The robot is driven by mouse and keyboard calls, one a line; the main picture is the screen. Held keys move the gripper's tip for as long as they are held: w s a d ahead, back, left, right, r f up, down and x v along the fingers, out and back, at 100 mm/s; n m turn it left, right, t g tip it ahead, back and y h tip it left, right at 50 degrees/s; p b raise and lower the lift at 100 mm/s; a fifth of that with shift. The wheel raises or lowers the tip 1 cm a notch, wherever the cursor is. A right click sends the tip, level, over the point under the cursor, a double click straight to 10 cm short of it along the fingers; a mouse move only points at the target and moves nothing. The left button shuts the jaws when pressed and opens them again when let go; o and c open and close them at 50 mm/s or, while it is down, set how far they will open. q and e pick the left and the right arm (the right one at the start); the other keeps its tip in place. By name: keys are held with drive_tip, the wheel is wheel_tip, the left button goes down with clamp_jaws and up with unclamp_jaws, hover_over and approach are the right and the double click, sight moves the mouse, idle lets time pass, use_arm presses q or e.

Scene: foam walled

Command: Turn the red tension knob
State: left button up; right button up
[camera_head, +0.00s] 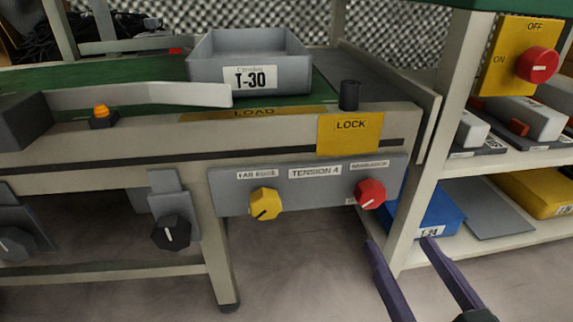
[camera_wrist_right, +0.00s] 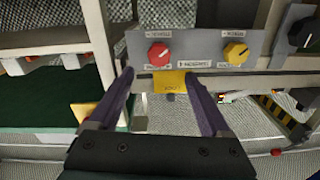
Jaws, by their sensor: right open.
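The red knob (camera_head: 370,193) is at the right end of a grey panel (camera_head: 315,190) below the conveyor's front edge, near a "TENSION" label. Its white pointer line slants up to the right. My right gripper (camera_head: 405,246) is open and empty, below and to the right of the red knob, with its purple fingers apart. In the right wrist view the red knob (camera_wrist_right: 158,53) shows just beyond and between the open fingertips (camera_wrist_right: 158,75); I see no contact. My left gripper is not in view.
A yellow knob (camera_head: 265,204) shares the panel. Another red knob (camera_head: 538,65) sits on a yellow ON/OFF plate at upper right. A black peg (camera_head: 349,95) stands above the LOCK plate (camera_head: 350,134). A shelf post (camera_head: 412,200) and blue bin (camera_head: 435,212) are close to the right.

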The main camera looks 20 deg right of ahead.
sight(373, 200)
drive_tip(key=b+x, duration=0.4)
drive_tip(key=x, duration=0.4)
drive_tip(key=shift+w+d+f, duration=0.1)
drive_tip(key=shift+w+d, duration=0.05)
drive_tip(key=shift+w, duration=0.25)
drive_tip(key=shift+w+d+b, duration=0.1)
drive_tip(key=shift+w+b, duration=0.2)
drive_tip(key=c, duration=0.4)
clamp_jaws()
